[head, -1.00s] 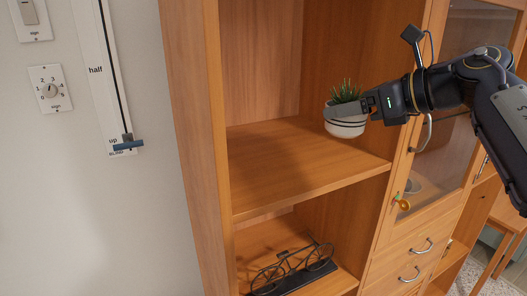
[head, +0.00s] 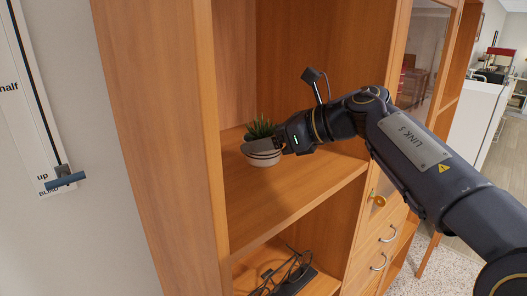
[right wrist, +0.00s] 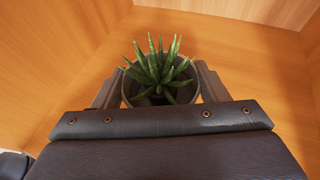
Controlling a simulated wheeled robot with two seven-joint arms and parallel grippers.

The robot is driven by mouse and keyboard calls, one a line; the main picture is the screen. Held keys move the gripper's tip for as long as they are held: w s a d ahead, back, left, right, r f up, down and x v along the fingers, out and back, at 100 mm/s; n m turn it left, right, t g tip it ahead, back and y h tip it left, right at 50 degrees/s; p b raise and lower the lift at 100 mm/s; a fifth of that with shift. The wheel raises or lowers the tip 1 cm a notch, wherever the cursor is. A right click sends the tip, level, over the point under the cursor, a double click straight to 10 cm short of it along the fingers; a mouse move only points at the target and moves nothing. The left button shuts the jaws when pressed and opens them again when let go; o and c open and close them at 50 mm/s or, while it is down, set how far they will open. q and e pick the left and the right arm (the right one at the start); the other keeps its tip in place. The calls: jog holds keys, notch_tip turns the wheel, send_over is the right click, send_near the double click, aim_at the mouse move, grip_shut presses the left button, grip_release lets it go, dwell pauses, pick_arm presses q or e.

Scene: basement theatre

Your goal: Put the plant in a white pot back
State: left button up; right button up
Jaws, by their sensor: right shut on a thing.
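The green spiky plant (head: 261,130) sits in a white pot (head: 262,155) with dark stripes, inside the open wooden shelf compartment (head: 285,195). My right gripper (head: 262,147) is shut on the pot, coming in from the right. In the right wrist view the plant (right wrist: 160,70) stands upright between the two fingers, which press on the sides of the pot (right wrist: 130,88). The pot is at or just above the shelf board; I cannot tell whether it touches. My left gripper is not in view.
The shelf around the pot is bare. A dark bicycle model (head: 290,275) stands in the compartment below. The cabinet's left side panel (head: 165,130) and a glass door (head: 418,60) flank the opening. A blue-handled wall slider (head: 63,178) is at left.

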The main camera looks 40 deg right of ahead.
notch_tip(320, 180, down, 3)
jog(key=shift+r, duration=0.2)
jog(key=shift+f, duration=0.2)
jog(key=o, duration=1.3)
jog(key=shift+c, duration=0.2)
jog(key=shift+r, duration=0.15)
jog(key=shift+s+d+r, duration=0.1)
jog(key=shift+s, duration=0.1)
jog(key=b+v, duration=0.2)
jog(key=v, duration=0.9)
jog(key=shift+s+d, duration=0.2)
jog(key=shift+s, duration=0.05)
